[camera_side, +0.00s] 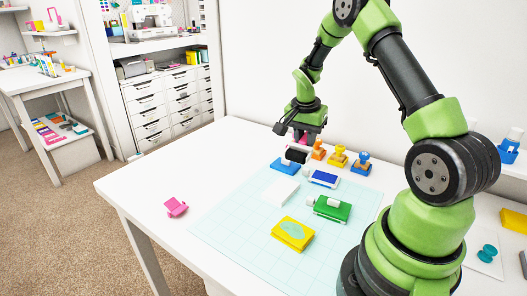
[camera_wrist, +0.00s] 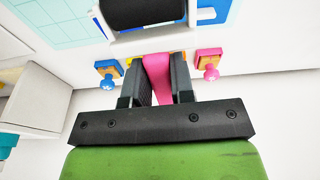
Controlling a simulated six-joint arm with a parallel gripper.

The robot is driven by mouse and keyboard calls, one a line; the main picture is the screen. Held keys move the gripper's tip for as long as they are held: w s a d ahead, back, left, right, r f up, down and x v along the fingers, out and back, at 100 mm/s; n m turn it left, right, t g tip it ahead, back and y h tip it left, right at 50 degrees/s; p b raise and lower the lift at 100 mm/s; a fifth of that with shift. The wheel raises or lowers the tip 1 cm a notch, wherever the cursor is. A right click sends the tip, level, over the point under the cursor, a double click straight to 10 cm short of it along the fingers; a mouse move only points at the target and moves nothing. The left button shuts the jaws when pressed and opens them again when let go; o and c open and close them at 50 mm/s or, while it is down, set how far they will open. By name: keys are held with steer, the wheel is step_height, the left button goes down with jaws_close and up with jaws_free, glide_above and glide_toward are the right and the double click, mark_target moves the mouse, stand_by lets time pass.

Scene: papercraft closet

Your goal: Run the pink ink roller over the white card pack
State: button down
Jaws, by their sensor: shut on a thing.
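My gripper (camera_side: 303,134) is shut on the pink handle of the ink roller (camera_side: 297,156), above the back of the table. In the wrist view the pink handle (camera_wrist: 158,78) runs between both fingers, and the black roller drum (camera_wrist: 142,13) shows at the top edge. The white card pack (camera_side: 281,191) lies flat on the pale blue gridded mat (camera_side: 237,214), nearer the front of the table than the roller. The roller and the pack are apart. I cannot make out the card pack in the wrist view.
Several stamps (camera_side: 339,157) stand along the back. A pink item (camera_side: 176,207) lies left of the mat. The mat's front left is clear.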

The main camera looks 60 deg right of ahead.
steer(key=s+d, duration=0.5)
steer(key=d, duration=0.2)
steer(key=shift+s+n+h, duration=0.25)
steer(key=shift+n+h, duration=0.05)
steer(key=shift+a+f, duration=0.1)
steer(key=shift+f, duration=0.1)
steer(key=shift+a+x, duration=0.25)
steer(key=shift+x, duration=0.8)
steer(key=shift+a+x, duration=0.25)
steer(key=shift+x, duration=0.85)
steer(key=shift+a+f, duration=0.1)
steer(key=shift+f, duration=0.3)
steer(key=c, duration=1.3)
jaws_free()
steer(key=shift+o, duration=0.2)
steer(key=shift+r, duration=0.35)
